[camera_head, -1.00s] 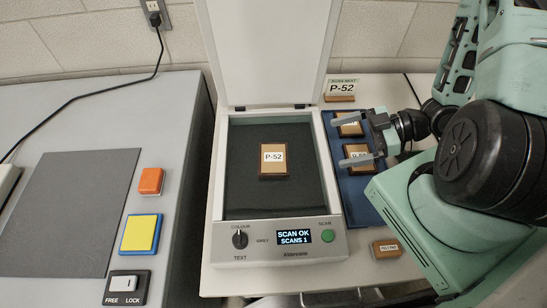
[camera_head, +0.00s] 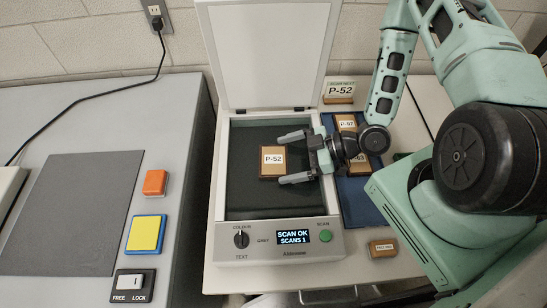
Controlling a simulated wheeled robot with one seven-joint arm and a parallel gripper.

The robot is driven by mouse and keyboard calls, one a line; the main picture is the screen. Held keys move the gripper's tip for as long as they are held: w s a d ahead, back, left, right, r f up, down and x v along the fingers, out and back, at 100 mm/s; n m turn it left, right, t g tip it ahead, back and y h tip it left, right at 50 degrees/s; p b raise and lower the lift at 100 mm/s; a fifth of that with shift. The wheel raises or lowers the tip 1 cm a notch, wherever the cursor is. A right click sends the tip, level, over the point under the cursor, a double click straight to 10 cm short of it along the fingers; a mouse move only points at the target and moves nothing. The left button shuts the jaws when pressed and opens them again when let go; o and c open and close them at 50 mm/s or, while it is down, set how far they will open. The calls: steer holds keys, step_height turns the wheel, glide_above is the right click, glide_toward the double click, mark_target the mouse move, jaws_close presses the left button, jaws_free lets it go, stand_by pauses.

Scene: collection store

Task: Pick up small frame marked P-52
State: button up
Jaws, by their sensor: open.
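The small frame marked P-52 (camera_head: 272,171) lies on the dark glass bed of the scanner (camera_head: 332,208), left of the middle of the bed. It has a brown border and a white label. My gripper (camera_head: 294,158) is open, its two grey fingers pointing left over the scanner bed. The fingertips are at the right side of the frame, one towards its far edge and one towards its near edge. I cannot tell how high the fingers are above the bed or whether they touch the frame.
The scanner lid (camera_head: 268,55) stands open behind the bed. Its display (camera_head: 294,237) reads SCAN OK, SCANS 1. A blue tray (camera_head: 362,208) with other small frames (camera_head: 347,124) lies to the right, partly under my arm. A sign (camera_head: 340,89) reads P-52. A grey bench with buttons stands left.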

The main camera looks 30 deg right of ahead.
mark_target(288, 159)
steer(key=shift+w+a+f, duration=0.1)
steer(key=shift+a, duration=0.05)
steer(key=c, duration=0.7)
step_height(288, 159, up, 9)
steer(key=shift+f+p, duration=0.1)
steer(key=shift+p, duration=1.15)
steer(key=shift+r+p, duration=0.7)
